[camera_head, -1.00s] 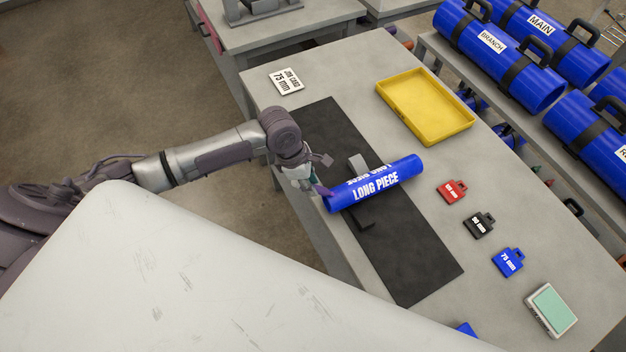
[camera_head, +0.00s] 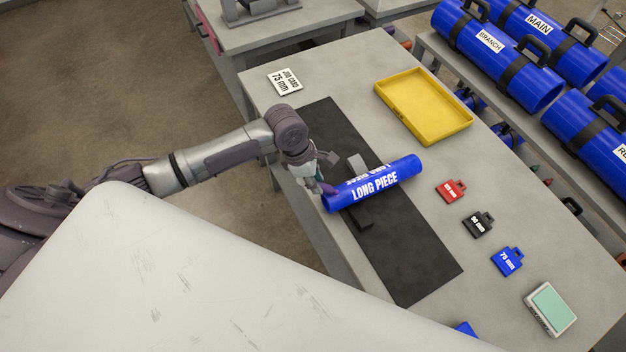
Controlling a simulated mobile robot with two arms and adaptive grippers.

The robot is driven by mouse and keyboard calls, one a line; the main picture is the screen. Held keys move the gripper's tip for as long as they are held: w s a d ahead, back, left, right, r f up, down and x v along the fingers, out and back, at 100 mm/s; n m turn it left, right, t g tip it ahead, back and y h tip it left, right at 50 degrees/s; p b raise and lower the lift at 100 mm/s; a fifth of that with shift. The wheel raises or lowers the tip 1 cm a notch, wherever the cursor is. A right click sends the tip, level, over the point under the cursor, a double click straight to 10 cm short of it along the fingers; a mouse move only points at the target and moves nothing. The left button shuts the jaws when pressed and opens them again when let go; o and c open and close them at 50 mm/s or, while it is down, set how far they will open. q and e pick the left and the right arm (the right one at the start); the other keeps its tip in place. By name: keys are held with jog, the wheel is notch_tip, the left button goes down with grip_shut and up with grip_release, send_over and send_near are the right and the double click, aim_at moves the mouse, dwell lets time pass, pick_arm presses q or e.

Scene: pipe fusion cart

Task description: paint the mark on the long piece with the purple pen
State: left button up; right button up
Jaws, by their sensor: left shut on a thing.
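The long piece (camera_head: 375,186) is a blue pipe with white "LONG PIECE" lettering. My left gripper (camera_head: 324,184) is at the pipe's left end, shut on the purple pen. Only a small purple part of the pen (camera_head: 329,190) shows, by the pipe's end. I cannot tell whether its tip touches the pipe. The mark on the pipe cannot be made out. My right gripper is not in view.
A yellow tray (camera_head: 462,127) stands empty at the back. Red (camera_head: 450,191), black (camera_head: 478,224) and blue (camera_head: 507,261) tags lie right of the mat. A white job card (camera_head: 285,81) and a green-topped box (camera_head: 551,308) are on the table. Large blue pipes (camera_head: 501,55) fill the shelf beyond.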

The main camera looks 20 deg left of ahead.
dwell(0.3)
pick_arm(q)
jog(key=shift+s+a, duration=0.3)
jog(key=shift+s+a, duration=0.1)
jog(key=shift+s, duration=0.1)
jog(key=shift+s+a, duration=0.2)
jog(key=shift+w, duration=0.1)
jog(key=shift+w+d, duration=0.3)
jog(key=shift+d, duration=0.05)
jog(key=shift+w+d, duration=0.1)
jog(key=shift+w, duration=0.05)
dwell(0.3)
jog(key=shift+w+d, duration=0.2)
jog(key=shift+w, duration=0.05)
jog(key=shift+s+a, duration=0.1)
